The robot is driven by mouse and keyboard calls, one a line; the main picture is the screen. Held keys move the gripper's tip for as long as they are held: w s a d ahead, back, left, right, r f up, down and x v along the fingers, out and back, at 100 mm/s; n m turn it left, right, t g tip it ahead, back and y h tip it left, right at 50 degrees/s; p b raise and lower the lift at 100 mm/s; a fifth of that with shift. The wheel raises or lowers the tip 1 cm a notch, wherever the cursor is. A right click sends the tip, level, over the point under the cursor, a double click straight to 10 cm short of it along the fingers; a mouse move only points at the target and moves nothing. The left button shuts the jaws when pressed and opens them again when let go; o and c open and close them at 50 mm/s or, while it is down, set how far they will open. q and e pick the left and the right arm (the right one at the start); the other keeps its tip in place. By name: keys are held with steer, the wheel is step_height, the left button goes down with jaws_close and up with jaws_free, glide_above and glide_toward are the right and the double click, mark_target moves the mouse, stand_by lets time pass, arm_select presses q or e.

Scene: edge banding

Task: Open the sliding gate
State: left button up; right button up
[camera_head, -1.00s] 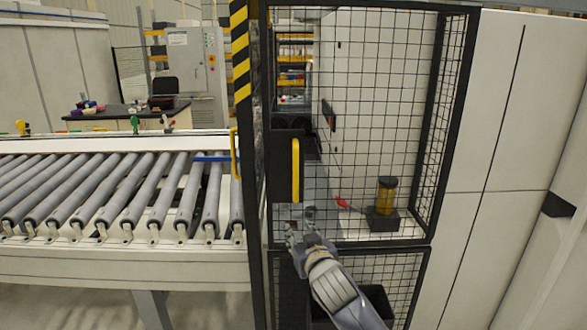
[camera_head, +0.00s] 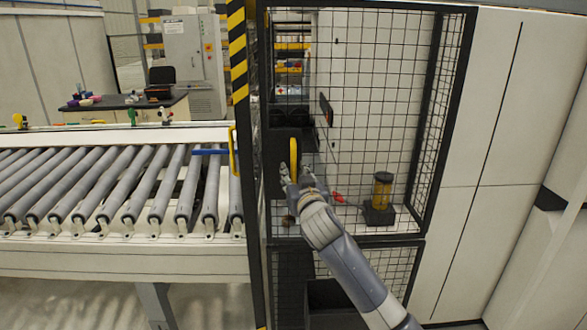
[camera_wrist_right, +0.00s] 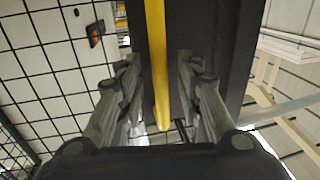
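The sliding gate (camera_head: 375,110) is a black-framed mesh panel that stands closed against the striped post. Its yellow vertical handle (camera_head: 293,155) sits on a dark plate at the gate's left edge. My right gripper (camera_head: 298,172) is at the lower part of this handle. In the right wrist view the yellow handle (camera_wrist_right: 158,70) runs down between the two fingers of my right gripper (camera_wrist_right: 160,100). The fingers are spread, with a gap on each side of the handle. My left gripper is in neither view.
A roller conveyor (camera_head: 120,185) lies to the left of the gate. A post with yellow and black stripes (camera_head: 238,60) stands beside it, with another yellow handle (camera_head: 233,152). Behind the mesh is a yellow cylinder on a black base (camera_head: 382,190). White panels (camera_head: 510,110) are at the right.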

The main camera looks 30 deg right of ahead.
steer(key=shift+w+d, duration=0.25)
steer(key=shift+w, duration=0.45)
jaws_close()
